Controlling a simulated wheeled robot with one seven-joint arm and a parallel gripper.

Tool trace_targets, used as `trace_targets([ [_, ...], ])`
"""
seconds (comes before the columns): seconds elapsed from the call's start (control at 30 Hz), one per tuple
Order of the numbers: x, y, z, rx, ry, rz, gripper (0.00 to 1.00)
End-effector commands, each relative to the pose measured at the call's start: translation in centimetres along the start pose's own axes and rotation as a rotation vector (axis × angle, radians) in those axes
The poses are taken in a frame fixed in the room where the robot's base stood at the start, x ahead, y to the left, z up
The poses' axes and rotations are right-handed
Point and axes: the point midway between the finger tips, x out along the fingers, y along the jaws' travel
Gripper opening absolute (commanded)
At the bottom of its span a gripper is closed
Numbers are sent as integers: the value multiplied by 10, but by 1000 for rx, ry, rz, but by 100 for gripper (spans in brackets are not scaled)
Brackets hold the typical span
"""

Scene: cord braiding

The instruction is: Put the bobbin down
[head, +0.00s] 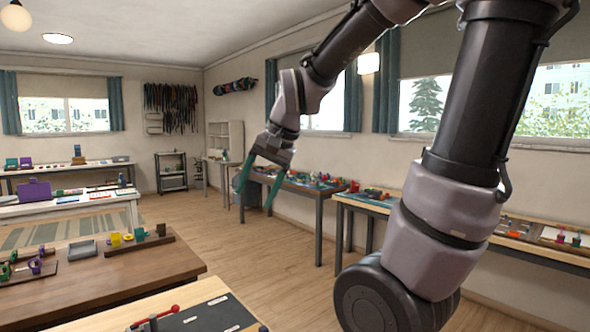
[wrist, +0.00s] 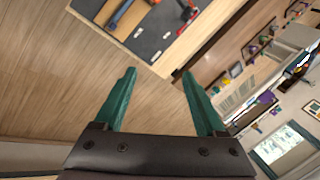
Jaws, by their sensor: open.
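My gripper (head: 253,200) is raised in the middle of the room, with its green fingers spread apart and pointing down. In the wrist view the fingers (wrist: 159,72) are open with nothing between them. I see no bobbin in or touching my gripper. Several small spool-like things stand on the brown table at the lower left in the head view, among them a yellow one (head: 115,239) and a purple one (head: 35,266). Two small pinkish spool-like things (head: 568,239) stand on the right-hand bench. I cannot tell which of them is the task's bobbin.
A brown table (head: 160,268) is at the lower left. A near table with a dark mat (head: 205,318) carries a red-handled tool (head: 153,318); the mat also shows in the wrist view (wrist: 150,40). Benches (head: 345,205) run along the right wall. Wooden floor (head: 270,265) is clear between.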

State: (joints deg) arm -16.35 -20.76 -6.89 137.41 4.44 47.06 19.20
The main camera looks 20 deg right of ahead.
Motion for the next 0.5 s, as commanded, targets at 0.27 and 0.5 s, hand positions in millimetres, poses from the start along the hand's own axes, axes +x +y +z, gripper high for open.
trace_targets([
  [0.27, -79, 46, 15, -209, 213, -24, 73],
  [0.5, -92, 58, 22, -269, 267, -6, 73],
])
